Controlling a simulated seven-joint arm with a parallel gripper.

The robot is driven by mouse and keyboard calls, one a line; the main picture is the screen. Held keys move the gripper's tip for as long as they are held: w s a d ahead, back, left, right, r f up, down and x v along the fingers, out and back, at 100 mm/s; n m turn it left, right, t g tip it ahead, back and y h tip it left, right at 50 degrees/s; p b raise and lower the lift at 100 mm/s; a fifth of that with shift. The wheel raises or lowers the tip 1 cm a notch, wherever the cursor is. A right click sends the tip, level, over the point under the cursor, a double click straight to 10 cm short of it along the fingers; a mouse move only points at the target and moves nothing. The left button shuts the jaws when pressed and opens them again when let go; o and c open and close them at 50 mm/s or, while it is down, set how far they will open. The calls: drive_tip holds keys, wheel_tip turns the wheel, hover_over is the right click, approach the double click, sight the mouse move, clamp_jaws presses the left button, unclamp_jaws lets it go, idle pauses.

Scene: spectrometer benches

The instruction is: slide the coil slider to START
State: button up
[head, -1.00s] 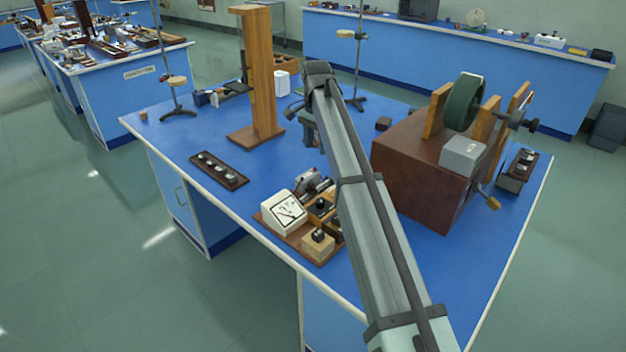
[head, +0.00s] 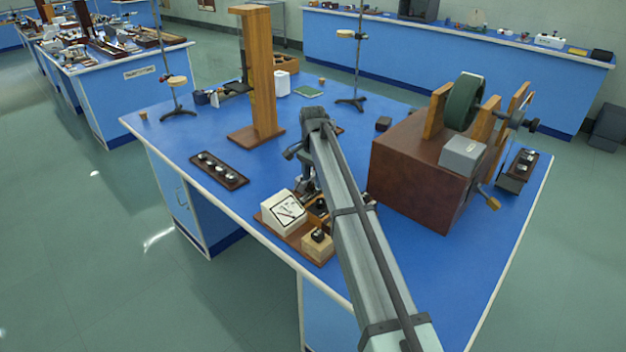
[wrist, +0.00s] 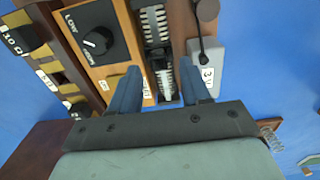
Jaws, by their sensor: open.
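In the wrist view my gripper (wrist: 160,68) is open, its two blue fingers spread apart. A pale ribbed coil (wrist: 155,25) runs up the picture between the fingers. A dark block, which looks like the coil slider (wrist: 158,58), sits across it between the fingertips; I cannot tell whether they touch it. In the head view my gripper (head: 308,186) is low over the wooden board (head: 288,237) behind the meter, and my arm hides much of the coil there. No START mark is readable.
In the wrist view a LOW/HIGH knob (wrist: 97,41) stands left of the coil and a grey 3 V box (wrist: 206,68) right of it. The white meter (head: 283,212), a tall wooden stand (head: 262,75) and a large brown box (head: 420,170) surround the area.

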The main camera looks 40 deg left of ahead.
drive_tip(key=shift+f, duration=0.55)
drive_tip(key=shift+c, duration=0.3)
clamp_jaws()
